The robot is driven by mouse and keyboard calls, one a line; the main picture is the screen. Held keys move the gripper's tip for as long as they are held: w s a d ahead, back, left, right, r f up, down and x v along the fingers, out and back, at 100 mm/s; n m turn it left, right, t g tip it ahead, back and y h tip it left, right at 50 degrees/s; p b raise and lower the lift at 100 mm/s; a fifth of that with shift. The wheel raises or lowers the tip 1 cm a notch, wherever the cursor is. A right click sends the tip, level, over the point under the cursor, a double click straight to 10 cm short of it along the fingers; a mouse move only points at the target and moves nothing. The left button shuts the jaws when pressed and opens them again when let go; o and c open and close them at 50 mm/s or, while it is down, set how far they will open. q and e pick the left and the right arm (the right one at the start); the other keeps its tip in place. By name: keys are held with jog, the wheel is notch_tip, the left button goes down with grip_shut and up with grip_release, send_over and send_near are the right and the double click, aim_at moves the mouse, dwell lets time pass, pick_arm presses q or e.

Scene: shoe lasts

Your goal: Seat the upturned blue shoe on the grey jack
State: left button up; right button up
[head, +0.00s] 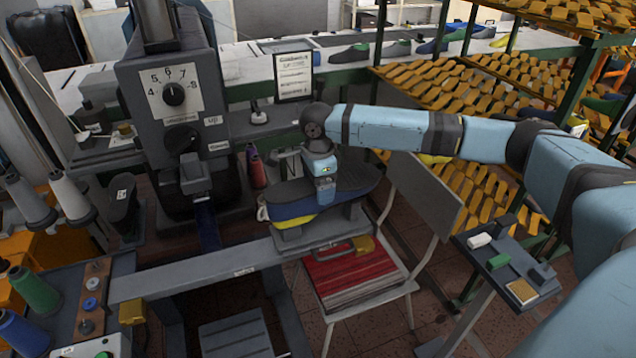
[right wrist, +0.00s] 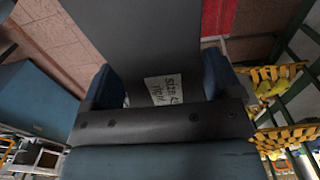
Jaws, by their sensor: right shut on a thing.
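The blue shoe (head: 348,188) is upside down, its dark sole facing up, over the grey jack (head: 318,232) at the middle of the head view. A strip of yellow (head: 292,222) shows between the shoe and the jack. I cannot tell whether the shoe rests fully on the jack or sits slightly above it. My right gripper (head: 325,192) is shut on the shoe from above. In the right wrist view, its blue fingers stand on both sides of the dark sole (right wrist: 140,35), which carries a white size label (right wrist: 164,90). My left gripper is not in view.
A grey machine with a dial (head: 174,95) stands close on the left. A chair (head: 360,285) with a red seat is below the jack, its back rising at the right. A small tool stand (head: 505,265) and racks of yellow lasts (head: 465,75) are on the right.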

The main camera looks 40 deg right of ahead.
dwell(0.3)
jog(key=o, duration=1.4)
jog(key=shift+c, duration=0.2)
jog(key=shift+s+f, duration=0.1)
notch_tip(320, 180, up, 14)
jog(key=shift+b, duration=0.35)
jog(key=shift+a, duration=0.15)
